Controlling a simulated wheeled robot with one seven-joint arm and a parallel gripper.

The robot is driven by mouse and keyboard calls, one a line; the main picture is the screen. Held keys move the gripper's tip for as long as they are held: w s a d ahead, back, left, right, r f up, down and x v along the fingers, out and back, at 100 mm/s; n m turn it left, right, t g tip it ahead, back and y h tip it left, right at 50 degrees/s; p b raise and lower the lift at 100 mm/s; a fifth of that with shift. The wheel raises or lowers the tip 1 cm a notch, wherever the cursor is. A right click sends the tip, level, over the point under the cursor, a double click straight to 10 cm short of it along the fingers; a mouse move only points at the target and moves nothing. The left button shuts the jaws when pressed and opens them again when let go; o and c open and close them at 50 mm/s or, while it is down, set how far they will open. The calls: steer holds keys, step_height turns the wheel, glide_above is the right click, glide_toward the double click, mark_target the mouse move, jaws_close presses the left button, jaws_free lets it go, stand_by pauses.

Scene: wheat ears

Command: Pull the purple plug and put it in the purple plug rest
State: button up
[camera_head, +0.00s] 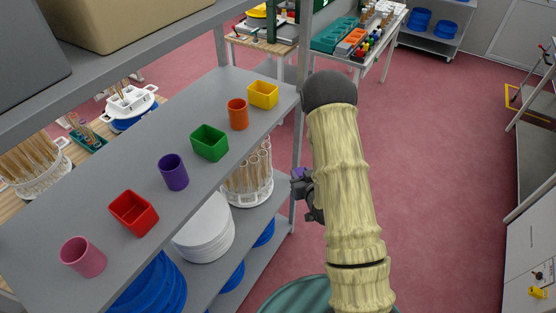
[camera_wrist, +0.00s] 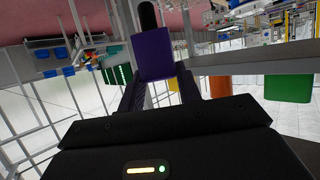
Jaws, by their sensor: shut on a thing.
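My gripper (camera_wrist: 156,82) is shut on the purple plug (camera_wrist: 153,54), a purple block with a black rounded end pointing away from the fingers. In the head view the arm hides most of the gripper, and only a bit of the purple plug (camera_head: 298,173) shows left of the arm, at the shelf's right end. The plug is held clear of the shelf. A round purple cup, the likely purple plug rest (camera_head: 173,172), stands on the grey shelf (camera_head: 108,178), left of the gripper. The socket the plug came from cannot be made out.
Pink (camera_head: 83,257), red (camera_head: 134,213), green (camera_head: 209,142), orange (camera_head: 238,114) and yellow (camera_head: 263,94) cups stand in a row on the shelf. A grey post (camera_head: 302,130) rises by the arm. White plates (camera_head: 205,228) lie below. Red floor is open to the right.

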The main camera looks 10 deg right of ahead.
steer(key=d+f+m+h+b, duration=0.1)
steer(key=d+f, duration=0.4)
steer(key=f, duration=0.2)
steer(key=shift+s+b, duration=0.35)
steer(key=shift+b, duration=0.05)
steer(key=shift+h, duration=0.3)
step_height(320, 180, down, 14)
steer(key=b, duration=1.4)
steer(key=shift+d, duration=0.1)
steer(key=shift+r, duration=0.1)
steer(key=shift+d, duration=0.2)
